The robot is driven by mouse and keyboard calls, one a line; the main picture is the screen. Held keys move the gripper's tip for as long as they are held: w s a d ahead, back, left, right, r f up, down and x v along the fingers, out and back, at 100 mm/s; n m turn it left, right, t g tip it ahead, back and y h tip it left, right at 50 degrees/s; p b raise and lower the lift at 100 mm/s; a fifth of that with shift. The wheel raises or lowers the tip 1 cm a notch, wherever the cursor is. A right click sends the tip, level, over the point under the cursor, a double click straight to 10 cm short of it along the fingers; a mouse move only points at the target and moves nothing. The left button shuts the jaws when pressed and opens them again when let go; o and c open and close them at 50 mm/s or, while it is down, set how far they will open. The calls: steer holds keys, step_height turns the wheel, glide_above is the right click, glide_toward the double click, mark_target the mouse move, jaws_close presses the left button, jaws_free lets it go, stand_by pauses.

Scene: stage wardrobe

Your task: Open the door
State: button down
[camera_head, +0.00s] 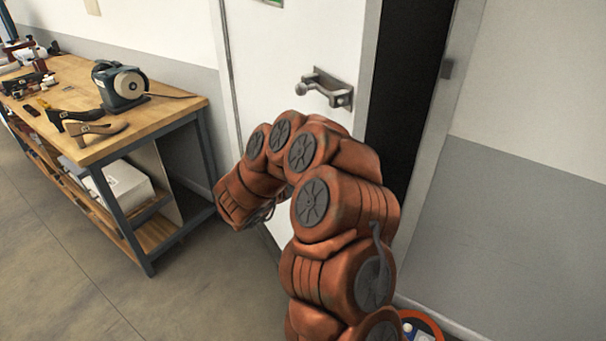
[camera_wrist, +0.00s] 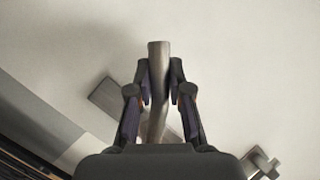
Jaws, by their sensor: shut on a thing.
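The white door (camera_head: 285,50) stands ajar in the head view, with a dark gap (camera_head: 405,90) between its right edge and the frame. A metal handle (camera_head: 325,88) sits on its face near that edge, above my arm. In the wrist view my gripper (camera_wrist: 159,88) is shut on an upright grey metal bar (camera_wrist: 158,60), a handle, with a finger on each side. A flat plate (camera_wrist: 105,95) shows behind it. In the head view my gripper's fingers and the gripped bar are hidden behind my arm.
A wooden workbench (camera_head: 185,103) with a grinder (camera_head: 120,85) and shoes stands left of the door. A white box (camera_head: 118,187) is on its lower shelf. An orange-rimmed container (camera_head: 425,322) is at the bottom right. The floor at the left front is clear.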

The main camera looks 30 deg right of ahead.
steer(key=shift+s+d, duration=0.1)
steer(key=c, duration=1.3)
jaws_free()
steer(key=shift+s+r, duration=0.1)
steer(key=shift+c, duration=0.2)
steer(key=shift+o, duration=1.4)
steer(key=v, duration=1.2)
steer(key=shift+c, duration=0.2)
